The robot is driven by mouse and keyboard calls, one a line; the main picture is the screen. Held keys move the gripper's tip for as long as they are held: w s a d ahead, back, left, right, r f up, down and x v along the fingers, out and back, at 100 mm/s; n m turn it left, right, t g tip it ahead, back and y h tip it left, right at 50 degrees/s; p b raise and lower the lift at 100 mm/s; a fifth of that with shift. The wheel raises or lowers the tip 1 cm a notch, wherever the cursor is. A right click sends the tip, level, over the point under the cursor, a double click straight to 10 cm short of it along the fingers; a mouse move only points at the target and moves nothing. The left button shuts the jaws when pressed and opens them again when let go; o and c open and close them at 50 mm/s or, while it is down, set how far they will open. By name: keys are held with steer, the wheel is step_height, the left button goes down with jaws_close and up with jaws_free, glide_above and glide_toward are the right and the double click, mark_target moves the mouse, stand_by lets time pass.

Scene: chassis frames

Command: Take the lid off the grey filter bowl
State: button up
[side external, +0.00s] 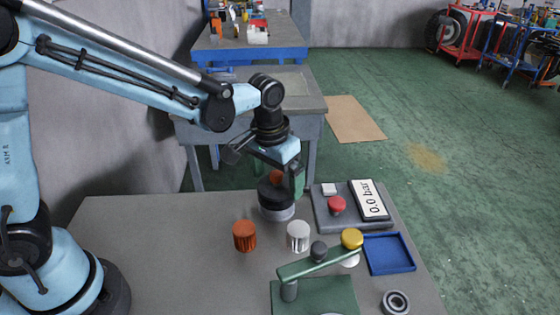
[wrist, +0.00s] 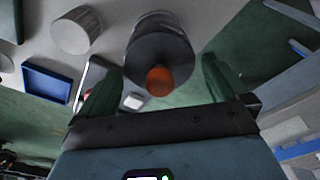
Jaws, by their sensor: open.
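The grey filter bowl (side external: 277,213) stands on the grey table, with a dark lid (side external: 272,193) on top. The lid has an orange knob (side external: 277,176). In the wrist view the bowl (wrist: 158,20), the dark lid (wrist: 160,50) and its orange knob (wrist: 160,81) show at the centre top. My gripper (side external: 280,182) is directly above the lid, pointing down. Its green fingers are open in the wrist view (wrist: 160,88), one on each side of the knob and apart from it. In the side view the near finger partly covers the lid.
An orange knurled cap (side external: 244,236) and a silver one (side external: 298,236) stand in front. A gauge panel (side external: 325,217) with a red button (side external: 337,204) is close on the right. A green lever fixture (side external: 312,294), blue tray (side external: 389,254) and metal ring (side external: 395,302) occupy the front right. The table's left is clear.

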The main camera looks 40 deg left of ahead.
steer(key=c, duration=0.9)
steer(key=shift+r, duration=0.1)
